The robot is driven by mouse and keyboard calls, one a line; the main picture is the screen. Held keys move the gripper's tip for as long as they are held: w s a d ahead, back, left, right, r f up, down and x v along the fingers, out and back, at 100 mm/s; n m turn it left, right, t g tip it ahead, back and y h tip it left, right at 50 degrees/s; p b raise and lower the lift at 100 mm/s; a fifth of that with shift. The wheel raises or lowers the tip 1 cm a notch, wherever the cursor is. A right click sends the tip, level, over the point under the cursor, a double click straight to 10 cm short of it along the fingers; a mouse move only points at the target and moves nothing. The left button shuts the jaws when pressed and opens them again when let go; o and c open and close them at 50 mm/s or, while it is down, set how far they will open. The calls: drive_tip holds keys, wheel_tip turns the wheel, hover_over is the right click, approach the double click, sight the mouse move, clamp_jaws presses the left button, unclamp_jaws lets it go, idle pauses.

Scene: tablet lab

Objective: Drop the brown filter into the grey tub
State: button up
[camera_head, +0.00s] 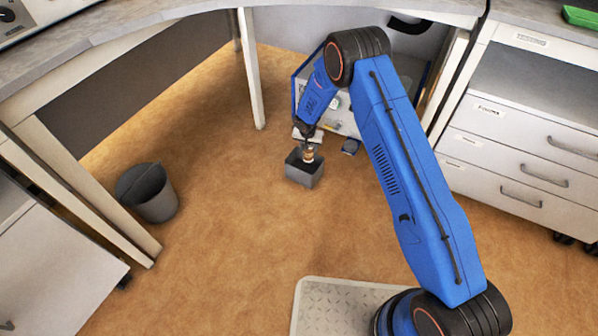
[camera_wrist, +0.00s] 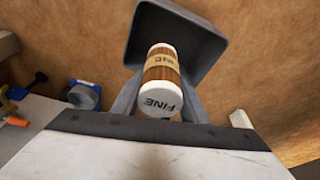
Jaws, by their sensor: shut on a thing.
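The brown filter (camera_wrist: 162,72) is a small cylinder with white ends, a tan band and the word "FINE". My gripper (camera_wrist: 160,98) is shut on it, with a finger on each side. The square, open grey tub (camera_wrist: 202,42) shows behind the filter in the wrist view. In the head view the tub (camera_head: 303,175) stands on the floor, and my gripper (camera_head: 309,148) holds the filter (camera_head: 309,156) over its opening. The exact height above the rim is hard to tell. The visible inside of the tub looks empty; part is hidden by the filter.
A round dark grey bin (camera_head: 148,193) stands on the floor at left. A blue-framed cart (camera_head: 340,118) with small items is just behind the tub. White drawers (camera_head: 520,150) stand at right. The brown floor (camera_head: 225,240) in front of the tub is clear.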

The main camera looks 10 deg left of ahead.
drive_tip(key=shift+f, duration=2.85)
drive_tip(key=o, duration=1.2)
drive_tip(key=v, duration=1.7)
drive_tip(key=shift+r, duration=0.2)
